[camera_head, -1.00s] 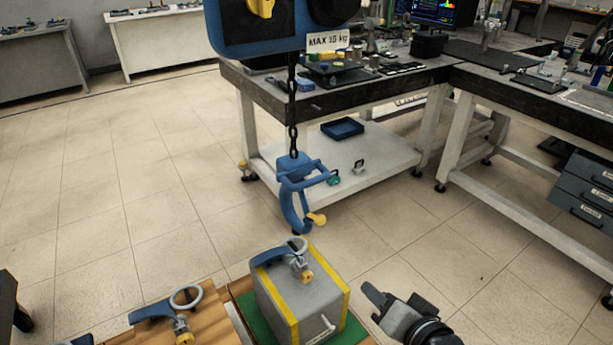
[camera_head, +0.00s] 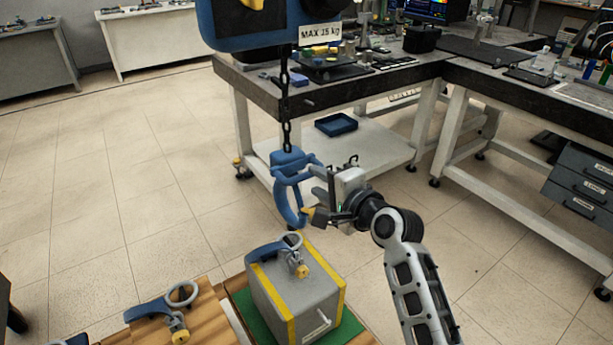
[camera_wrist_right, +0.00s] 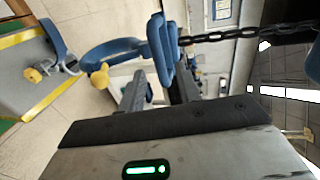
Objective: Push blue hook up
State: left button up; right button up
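The blue hook (camera_head: 287,187) hangs upright from a dark chain (camera_head: 286,110) in the middle of the head view. Its yellow latch is partly hidden by my right gripper. My right gripper (camera_head: 315,192) is at the hook's right side, with its fingertips close to it. In the right wrist view the two fingers (camera_wrist_right: 158,82) stand apart, with the upper part of the hook (camera_wrist_right: 164,45) just past their tips. I cannot tell whether they touch it. The hook's curve extends left in that view. My left gripper is not in view.
A grey block with yellow edges (camera_head: 297,297) stands below the hook on a green mat, with a small ring fitting (camera_head: 296,248) on top. Another ring fitting (camera_head: 180,296) lies on wood at left. The blue hoist body (camera_head: 265,32) hangs above. Workbenches stand behind.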

aim_at(309, 176)
jog(key=x, duration=0.5)
jog(key=shift+w+b, duration=0.1)
jog(key=shift+b, duration=0.2)
grip_shut()
